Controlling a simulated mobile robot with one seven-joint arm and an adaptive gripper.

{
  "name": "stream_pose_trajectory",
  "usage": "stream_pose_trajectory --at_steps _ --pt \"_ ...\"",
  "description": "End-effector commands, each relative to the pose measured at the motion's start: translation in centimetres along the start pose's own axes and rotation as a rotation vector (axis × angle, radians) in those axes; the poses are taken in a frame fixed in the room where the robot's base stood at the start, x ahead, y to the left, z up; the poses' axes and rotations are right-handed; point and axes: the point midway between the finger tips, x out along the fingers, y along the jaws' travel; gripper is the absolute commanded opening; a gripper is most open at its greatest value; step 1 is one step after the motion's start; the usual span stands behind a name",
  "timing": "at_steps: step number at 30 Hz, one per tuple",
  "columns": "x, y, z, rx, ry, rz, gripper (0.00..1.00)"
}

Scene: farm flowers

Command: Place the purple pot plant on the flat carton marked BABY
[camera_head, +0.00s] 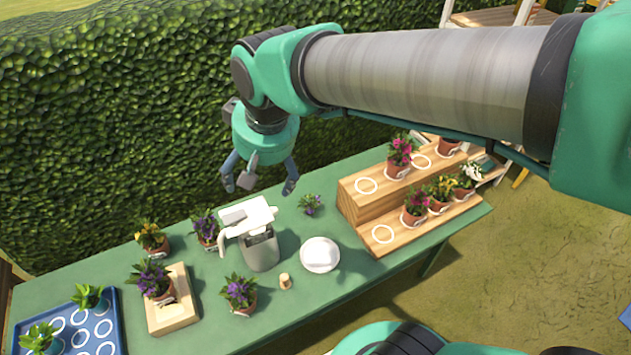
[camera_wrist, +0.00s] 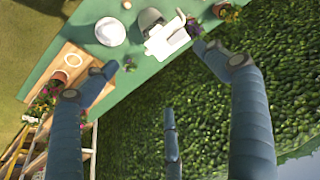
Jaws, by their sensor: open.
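A flat tan carton (camera_head: 172,322) lies on the green table at the left; I cannot read its marking. A purple-flowered pot plant (camera_head: 152,282) is on its far part. Other purple plants are one at the front (camera_head: 239,292), one behind the white-topped can (camera_head: 206,229), and a small one (camera_head: 310,205) right of the can, its pot hidden. The small plant shows between the fingers in the wrist view (camera_wrist: 130,64). Which plant is meant cannot be told. My gripper (camera_head: 260,184) is open and empty, high above the table's back part; it frames the wrist view (camera_wrist: 154,60).
A grey can with a white top (camera_head: 262,250), a white plate (camera_head: 320,254) and a small tan peg (camera_head: 285,281) stand mid-table. A wooden stepped stand (camera_head: 362,208) with several flowerpots is right. A blue tray (camera_head: 112,312) is left. A hedge (camera_head: 110,130) borders the back.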

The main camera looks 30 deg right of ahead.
Motion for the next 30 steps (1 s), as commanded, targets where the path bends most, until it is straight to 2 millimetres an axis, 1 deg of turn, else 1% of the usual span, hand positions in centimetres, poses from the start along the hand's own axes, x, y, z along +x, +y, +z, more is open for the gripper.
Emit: stream_pose_trajectory --at_steps 1,7,12,15,18,21,30 --pt "-1.1 1.0 1.2 0.011 0.019 0.006 0.86" --pt "-4.0 4.1 5.8 0.036 0.076 0.031 0.86" --pt "-5.3 5.8 9.3 0.052 0.113 0.052 0.86" --pt "-5.7 6.4 10.7 0.059 0.128 0.061 0.86" --pt "-5.9 6.7 11.5 0.062 0.137 0.066 0.86" --pt "-6.0 6.8 11.9 0.063 0.139 0.069 0.86" --pt "-6.0 6.8 11.9 0.063 0.139 0.069 0.86"
